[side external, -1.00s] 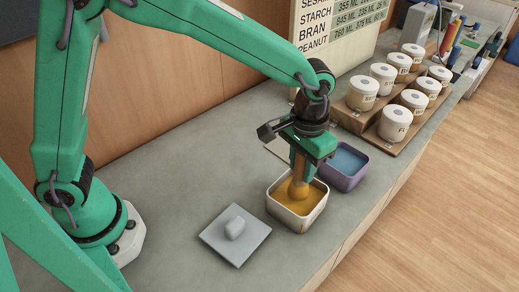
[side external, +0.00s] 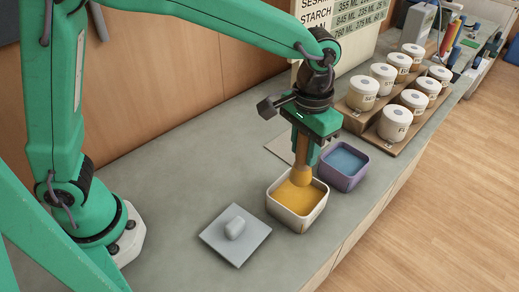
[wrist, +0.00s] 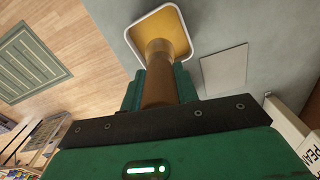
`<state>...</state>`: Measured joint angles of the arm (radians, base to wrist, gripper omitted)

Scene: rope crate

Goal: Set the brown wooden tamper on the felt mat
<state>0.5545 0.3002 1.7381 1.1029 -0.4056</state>
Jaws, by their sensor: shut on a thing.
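The brown wooden tamper (side external: 302,176) hangs upright in my gripper (side external: 303,154), round head down. My gripper is shut on its shaft. The head overlaps the back part of a cream tub (side external: 286,219) of yellow-orange material in the side view; it looks raised above that material. The wrist view shows the tamper (wrist: 158,88) between my green fingers (wrist: 158,76), pointing at the tub (wrist: 135,42). The felt mat, a flat pale grey rectangle (wrist: 224,70), lies bare beside the tub. In the side view the mat (side external: 279,148) is partly hidden behind my gripper.
A purple tub (side external: 343,184) with blue contents stands right of the cream tub. A grey square lid (side external: 236,252) with a knob lies at front left. Several white jars (side external: 394,124) stand on a wooden stepped rack (side external: 362,121). The counter left of the mat is clear.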

